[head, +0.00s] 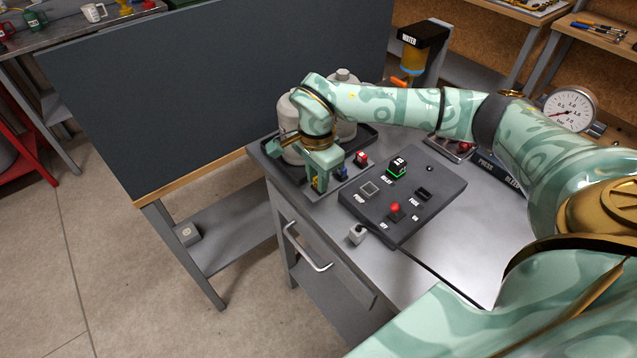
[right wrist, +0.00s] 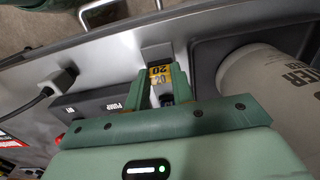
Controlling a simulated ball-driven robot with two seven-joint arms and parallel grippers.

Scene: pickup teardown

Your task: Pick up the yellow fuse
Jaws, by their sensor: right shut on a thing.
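The yellow fuse (right wrist: 160,75), marked 20, sits between the fingertips of my right gripper (right wrist: 158,86) in the right wrist view. In the head view my right gripper (head: 319,183) points down at the left front part of the bench top, shut on the fuse, of which only a little yellow shows between the fingers. I cannot tell whether the fuse still touches the surface below it. A blue fuse (head: 341,174) and a red fuse (head: 361,159) stand just to the right of the gripper. My left gripper is not in view.
A dark control panel (head: 408,190) with a red switch, a lit green relay and a fuse socket (head: 423,193) lies to the right. A grey plug (head: 356,233) is at its front edge. Pale canisters (head: 346,100) stand in a tray behind the gripper. A dark board (head: 200,90) rises at left.

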